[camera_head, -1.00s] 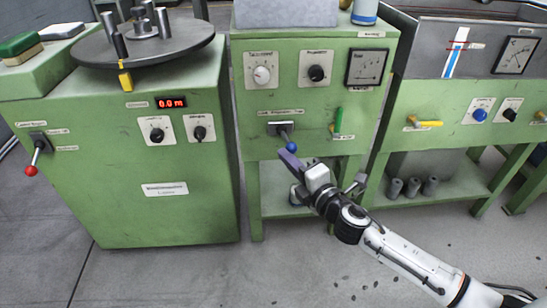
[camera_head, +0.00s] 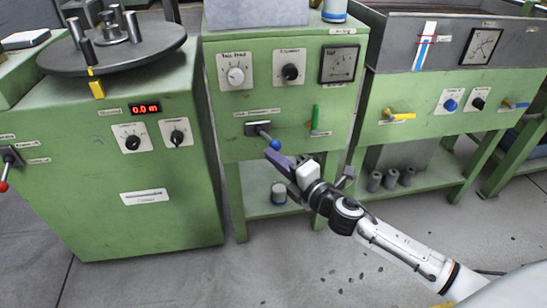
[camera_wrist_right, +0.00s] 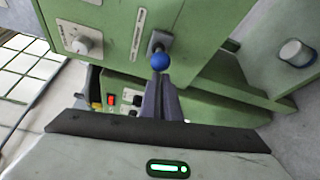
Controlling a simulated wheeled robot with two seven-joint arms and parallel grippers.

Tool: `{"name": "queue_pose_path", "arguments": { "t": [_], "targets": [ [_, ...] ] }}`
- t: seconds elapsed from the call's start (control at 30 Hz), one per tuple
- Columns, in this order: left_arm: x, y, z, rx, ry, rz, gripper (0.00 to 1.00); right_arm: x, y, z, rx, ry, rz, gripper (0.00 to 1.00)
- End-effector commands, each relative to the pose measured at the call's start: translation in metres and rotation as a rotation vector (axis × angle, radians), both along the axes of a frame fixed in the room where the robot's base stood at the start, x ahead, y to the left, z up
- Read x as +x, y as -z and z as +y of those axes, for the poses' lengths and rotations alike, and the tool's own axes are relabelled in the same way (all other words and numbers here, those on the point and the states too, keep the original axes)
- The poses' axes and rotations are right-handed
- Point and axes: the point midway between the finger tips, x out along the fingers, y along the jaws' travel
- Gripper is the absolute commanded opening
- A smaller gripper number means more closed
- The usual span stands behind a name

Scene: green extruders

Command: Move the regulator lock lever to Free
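The regulator lock lever (camera_head: 265,134) is a short grey handle with a blue ball (camera_head: 275,145) on a dark plate, on the front of the middle green cabinet. It points down and to the right from its plate, below a small label strip too blurred to read surely. The ball also shows in the right wrist view (camera_wrist_right: 160,62), just beyond the fingertips. My right gripper (camera_head: 270,154) is just below and in front of the ball. Its two fingers (camera_wrist_right: 161,88) lie together and hold nothing visible. Whether they touch the ball I cannot tell. My left gripper is out of view.
A green handle (camera_head: 315,117) is right of the lever on the same panel. Two knobs (camera_head: 236,76) and a gauge (camera_head: 339,64) sit above. A red-balled lever (camera_head: 5,186) is on the left cabinet. A yellow handle (camera_head: 400,116) is on the right cabinet.

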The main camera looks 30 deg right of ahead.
Motion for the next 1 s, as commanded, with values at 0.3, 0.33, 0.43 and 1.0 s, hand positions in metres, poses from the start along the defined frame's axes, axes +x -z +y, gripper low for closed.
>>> {"name": "queue_pose_path", "arguments": {
  "t": [0.3,0.33,0.43,1.0],
  "targets": [
    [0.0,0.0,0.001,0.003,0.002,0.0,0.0,0.002,0.003,-0.005,-0.012,0.037,0.003,0.0],
    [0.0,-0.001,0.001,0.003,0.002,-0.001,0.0,0.001,0.004,0.0,-0.011,0.034,0.004,0.0],
    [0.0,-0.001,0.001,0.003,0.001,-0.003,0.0,-0.003,0.007,0.022,-0.006,0.016,0.005,0.0],
    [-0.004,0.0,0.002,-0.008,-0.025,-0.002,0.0,-0.081,0.002,-0.018,-0.001,-0.001,0.003,0.0]
  ]
}}
